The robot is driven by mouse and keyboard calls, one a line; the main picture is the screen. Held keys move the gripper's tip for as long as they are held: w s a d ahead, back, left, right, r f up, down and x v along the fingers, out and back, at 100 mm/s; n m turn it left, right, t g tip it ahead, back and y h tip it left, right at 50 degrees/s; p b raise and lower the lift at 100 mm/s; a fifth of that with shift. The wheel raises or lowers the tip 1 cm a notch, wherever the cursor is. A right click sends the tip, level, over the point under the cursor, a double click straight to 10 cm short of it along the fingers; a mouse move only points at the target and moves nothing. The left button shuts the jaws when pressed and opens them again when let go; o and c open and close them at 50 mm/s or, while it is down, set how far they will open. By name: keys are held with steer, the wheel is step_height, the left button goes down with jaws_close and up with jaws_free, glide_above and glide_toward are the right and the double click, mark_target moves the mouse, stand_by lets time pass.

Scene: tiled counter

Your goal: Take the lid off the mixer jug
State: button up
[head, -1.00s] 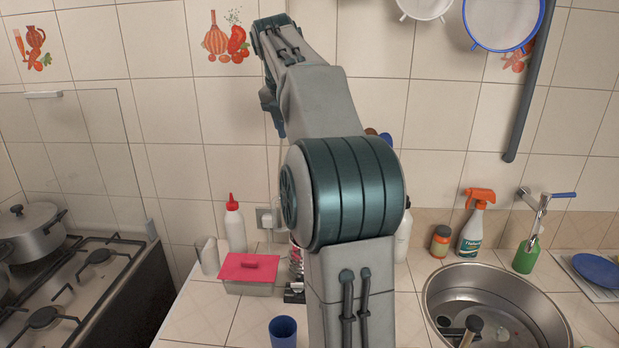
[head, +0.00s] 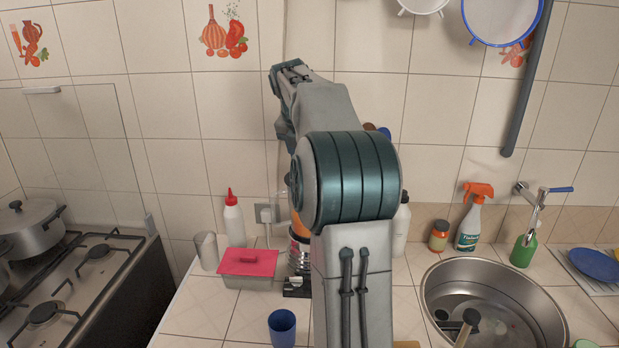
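The mixer (head: 298,262) stands on the counter behind my arm, beside the box with the red lid. Its dark base shows at the left edge of my arm. A narrow strip of its jug (head: 295,221), with orange in it, shows above. The rest of the jug and its lid are hidden by my arm, so I cannot tell how the lid sits. My arm rises in front of the mixer and bends down beyond its upper joint. My gripper is hidden behind the arm.
A red-lidded box (head: 248,270), a white bottle with a red cap (head: 233,222) and a metal cup (head: 206,251) stand left of the mixer. A blue cup (head: 282,328) stands in front. The sink (head: 430,285) and spray bottle (head: 469,226) are right; the stove (head: 75,290) is left.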

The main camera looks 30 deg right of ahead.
steer(key=shift+x, duration=1.5)
steer(key=c, duration=1.1)
steer(key=shift+r, duration=0.1)
steer(key=shift+r, duration=0.5)
steer(key=r, duration=0.3)
steer(key=shift+s+r, duration=0.2)
steer(key=shift+s, duration=0.15)
steer(key=s+r+b, duration=0.1)
steer(key=s+r, duration=0.1)
steer(key=s, duration=0.1)
steer(key=s+a+r, duration=0.1)
steer(key=s+r, duration=0.1)
steer(key=s, duration=0.2)
steer(key=s+r+b, duration=0.1)
steer(key=s+r, duration=0.1)
steer(key=s, duration=0.2)
steer(key=shift+a+r+b, duration=0.25)
steer(key=shift+b, duration=0.1)
